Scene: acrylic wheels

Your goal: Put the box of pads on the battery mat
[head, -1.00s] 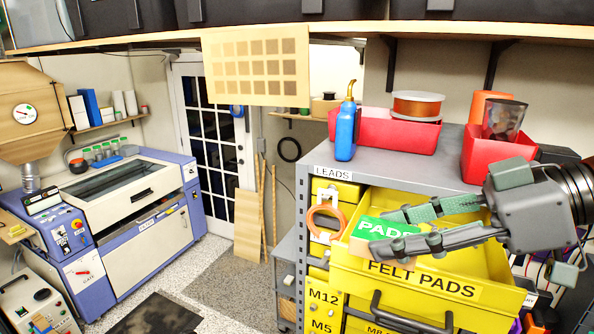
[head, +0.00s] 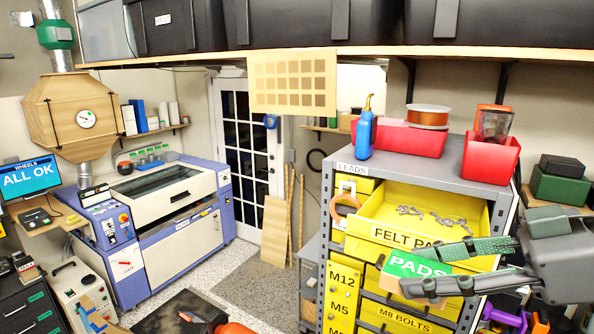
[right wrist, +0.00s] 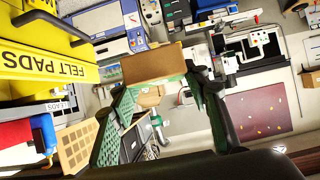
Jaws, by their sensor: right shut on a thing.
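The box of pads (head: 412,266) has a green top marked PADS and plain cardboard sides. My right gripper (head: 420,271) is shut on it and holds it in front of the yellow FELT PADS drawer (head: 376,222), just below the drawer's label. In the right wrist view the box (right wrist: 152,64) shows as a brown block between the two fingers. I cannot make out a thing that is surely the battery mat; a dark flat surface (head: 165,318) shows at the bottom edge of the head view. My left gripper is not in view.
The FELT PADS drawer is pulled open, with small grey pieces (head: 432,214) inside. More yellow drawers (head: 405,318) with handles lie below it. A blue bottle (head: 364,134) and red bins (head: 490,160) stand on the cabinet. The floor (head: 235,270) left of the cabinet is open.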

